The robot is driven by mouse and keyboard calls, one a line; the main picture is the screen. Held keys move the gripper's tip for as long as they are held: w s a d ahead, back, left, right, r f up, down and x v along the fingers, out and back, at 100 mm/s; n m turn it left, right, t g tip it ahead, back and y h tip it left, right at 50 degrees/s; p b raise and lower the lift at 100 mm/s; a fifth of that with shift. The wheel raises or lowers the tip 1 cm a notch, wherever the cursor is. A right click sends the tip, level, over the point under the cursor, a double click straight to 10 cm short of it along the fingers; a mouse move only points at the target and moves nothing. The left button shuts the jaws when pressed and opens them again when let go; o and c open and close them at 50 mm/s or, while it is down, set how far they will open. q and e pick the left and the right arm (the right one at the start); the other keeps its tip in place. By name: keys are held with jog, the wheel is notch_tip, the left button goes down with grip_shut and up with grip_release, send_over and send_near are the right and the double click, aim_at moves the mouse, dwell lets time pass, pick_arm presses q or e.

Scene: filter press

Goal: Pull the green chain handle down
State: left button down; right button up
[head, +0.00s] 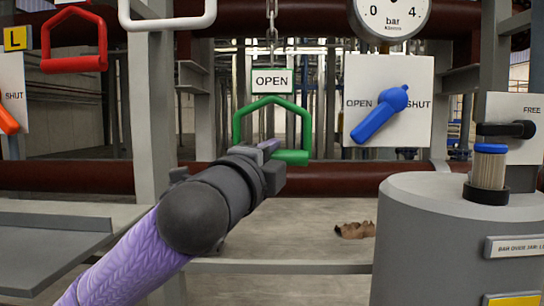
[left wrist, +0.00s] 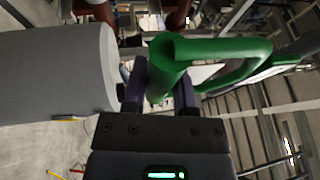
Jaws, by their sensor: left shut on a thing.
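The green chain handle (head: 237,125) hangs from a chain (head: 272,22) under a sign marked OPEN (head: 272,81) in the head view. My left gripper (head: 274,150) reaches up from below and is at the handle's bottom bar. In the left wrist view the green handle (left wrist: 215,50) passes between the two fingers of my left gripper (left wrist: 160,85), which are shut on it. The hand hides part of the bottom bar in the head view. My right gripper is in neither view.
A red handle (head: 74,64) and a white handle (head: 168,23) hang to the left. A blue lever (head: 380,113) on a white plate, a gauge (head: 392,14) and a grey tank (head: 440,235) stand to the right. A brown lump (head: 355,230) lies on the surface below.

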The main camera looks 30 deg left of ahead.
pick_arm(q)
jog(key=shift+w+f, duration=0.15)
jog(key=shift+f, duration=0.3)
jog(key=c, duration=0.7)
grip_release()
jog(key=shift+c, duration=0.2)
jog(key=o, duration=0.3)
jog(key=shift+a+r, duration=0.1)
jog(key=shift+o, duration=0.2)
jog(key=b+v, duration=0.5)
jog(key=v, duration=0.5)
jog(key=shift+r, duration=0.15)
